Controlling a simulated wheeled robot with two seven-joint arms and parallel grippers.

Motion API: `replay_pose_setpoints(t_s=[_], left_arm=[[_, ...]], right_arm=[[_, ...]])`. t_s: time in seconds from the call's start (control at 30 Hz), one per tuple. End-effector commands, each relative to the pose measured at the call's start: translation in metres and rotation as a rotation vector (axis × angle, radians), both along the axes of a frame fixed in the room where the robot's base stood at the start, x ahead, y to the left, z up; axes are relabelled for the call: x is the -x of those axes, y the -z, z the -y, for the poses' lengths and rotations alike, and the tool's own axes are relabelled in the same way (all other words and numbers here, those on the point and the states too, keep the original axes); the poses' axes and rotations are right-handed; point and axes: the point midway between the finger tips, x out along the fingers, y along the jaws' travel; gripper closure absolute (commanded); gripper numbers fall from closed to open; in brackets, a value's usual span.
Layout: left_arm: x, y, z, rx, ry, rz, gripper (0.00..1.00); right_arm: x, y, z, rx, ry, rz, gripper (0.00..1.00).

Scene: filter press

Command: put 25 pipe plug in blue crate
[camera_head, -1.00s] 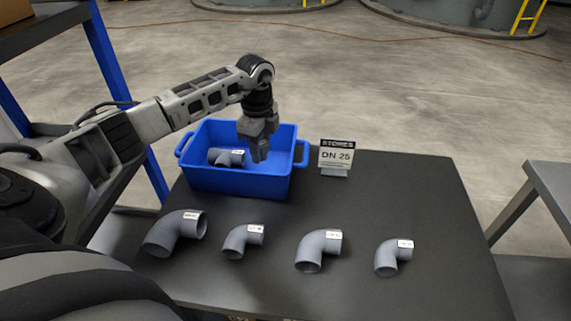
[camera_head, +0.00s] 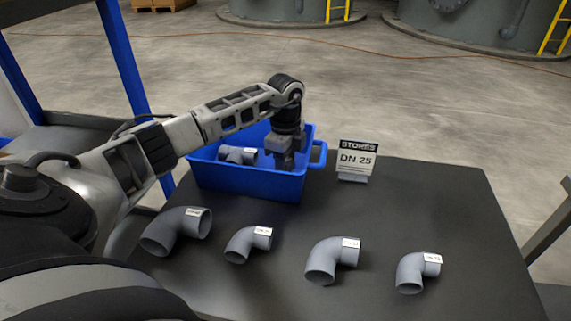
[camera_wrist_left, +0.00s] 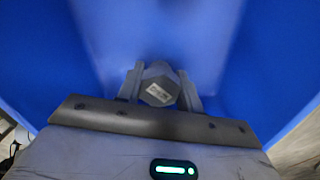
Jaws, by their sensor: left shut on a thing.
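The blue crate (camera_head: 245,182) stands at the back left of the dark table. My left gripper (camera_head: 284,160) reaches down into its right part. In the left wrist view the left gripper (camera_wrist_left: 160,88) is shut on a grey pipe plug (camera_wrist_left: 158,84) with a white label on its end face, and blue crate walls (camera_wrist_left: 50,60) surround it. In the head view the plug is hidden by the gripper and crate. A grey pipe tee (camera_head: 237,154) lies in the crate's left part. My right gripper is not in view.
Grey elbows of differing size lie along the table front: far left (camera_head: 176,232), centre left (camera_head: 247,244), centre right (camera_head: 331,260) and right (camera_head: 416,272). A "DN 25" sign (camera_head: 357,162) stands right of the crate. The table's right part is clear.

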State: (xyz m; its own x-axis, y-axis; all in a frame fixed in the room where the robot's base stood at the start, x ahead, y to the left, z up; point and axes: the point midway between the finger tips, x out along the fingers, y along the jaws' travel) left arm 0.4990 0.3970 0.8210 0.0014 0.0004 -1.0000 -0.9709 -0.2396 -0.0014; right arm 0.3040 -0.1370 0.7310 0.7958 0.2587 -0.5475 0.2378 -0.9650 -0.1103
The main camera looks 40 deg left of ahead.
Motion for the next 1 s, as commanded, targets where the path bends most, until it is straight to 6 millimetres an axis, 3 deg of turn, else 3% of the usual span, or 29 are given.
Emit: replay_pose_setpoints(t_s=[0.03, 0.07, 0.13, 0.4, 0.57, 1.0], left_arm=[[0.000, 0.003, 0.000, 0.000, 0.000, -0.001, 0.87], [0.000, 0.003, 0.000, 0.000, 0.000, -0.001, 0.61], [0.000, 0.003, 0.000, 0.000, 0.001, -0.001, 0.42], [0.000, 0.002, 0.000, 0.000, 0.001, -0.001, 0.42], [0.000, -0.010, 0.000, -0.001, 0.000, 0.001, 0.42], [0.000, -0.099, 0.000, -0.001, 0.000, 0.003, 0.42]], right_arm=[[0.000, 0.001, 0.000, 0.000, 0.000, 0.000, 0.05], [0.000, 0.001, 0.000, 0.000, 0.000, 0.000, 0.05], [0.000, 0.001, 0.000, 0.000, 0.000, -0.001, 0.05], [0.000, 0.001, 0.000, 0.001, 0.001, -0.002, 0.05], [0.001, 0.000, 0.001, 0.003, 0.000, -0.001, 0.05], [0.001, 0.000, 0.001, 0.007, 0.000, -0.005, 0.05]])
